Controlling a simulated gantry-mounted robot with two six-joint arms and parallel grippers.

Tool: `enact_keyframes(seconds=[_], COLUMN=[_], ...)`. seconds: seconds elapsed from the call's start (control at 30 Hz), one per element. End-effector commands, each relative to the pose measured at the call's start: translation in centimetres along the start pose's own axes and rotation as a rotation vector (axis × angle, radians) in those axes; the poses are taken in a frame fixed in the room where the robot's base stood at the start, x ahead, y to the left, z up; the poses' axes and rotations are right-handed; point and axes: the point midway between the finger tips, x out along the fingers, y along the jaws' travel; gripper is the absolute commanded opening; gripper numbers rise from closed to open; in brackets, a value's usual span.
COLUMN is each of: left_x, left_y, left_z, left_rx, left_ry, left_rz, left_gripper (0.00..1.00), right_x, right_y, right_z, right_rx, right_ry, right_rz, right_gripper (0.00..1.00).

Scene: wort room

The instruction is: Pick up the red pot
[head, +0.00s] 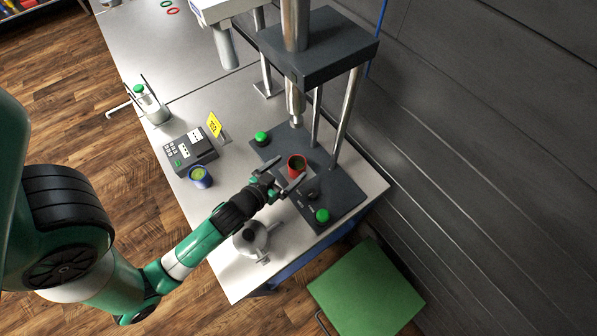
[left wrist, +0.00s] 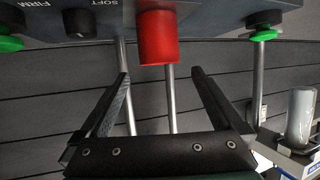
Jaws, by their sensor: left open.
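The red pot (head: 297,166) stands upright on the dark base plate (head: 347,195) of the press, below its ram; something green shows inside it. My left gripper (head: 288,175) is open with its fingers reaching to the pot from the lower left. In the left wrist view the pot (left wrist: 157,38) appears upside down at the top, in line with the gap between the open fingers (left wrist: 160,76) and just beyond their tips. I cannot tell whether a finger touches it. My right gripper is not in view.
The press ram (head: 296,105) hangs above the pot, with posts behind. Green buttons (head: 322,215) sit on the base. A blue pot (head: 200,177), a keypad box (head: 190,150) and a metal vessel (head: 250,238) are near my arm. A green surface (head: 366,290) lies lower right.

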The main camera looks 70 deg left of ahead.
Motion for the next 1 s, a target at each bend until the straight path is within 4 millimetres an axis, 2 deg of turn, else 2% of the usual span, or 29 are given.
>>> enact_keyframes(seconds=[0.03,0.07,0.33,0.6,0.7,0.93,1.0], left_x=[0.5,0.5,1.0,4.7,5.4,5.5,5.5], left_y=[0.0,0.0,0.0,0.0,0.0,0.0,0.0], left_z=[1.1,1.2,1.1,1.1,1.1,1.1,1.1], left_rx=[0.000,0.000,0.000,-0.001,0.000,0.000,0.000], left_ry=[0.000,0.000,0.000,0.001,0.000,0.000,0.000], left_rz=[0.000,0.000,0.000,0.000,0.000,0.000,0.000], left_gripper=[1.00,1.00,1.00,1.00,1.00,1.00,0.87], right_x=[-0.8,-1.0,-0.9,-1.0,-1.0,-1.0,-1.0], right_y=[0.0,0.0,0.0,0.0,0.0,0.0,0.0], right_z=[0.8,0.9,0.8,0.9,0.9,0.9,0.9], right_rx=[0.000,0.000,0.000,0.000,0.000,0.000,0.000], right_ry=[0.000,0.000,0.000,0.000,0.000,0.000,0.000], right_rz=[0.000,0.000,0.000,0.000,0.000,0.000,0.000], right_gripper=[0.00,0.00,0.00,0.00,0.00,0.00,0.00])
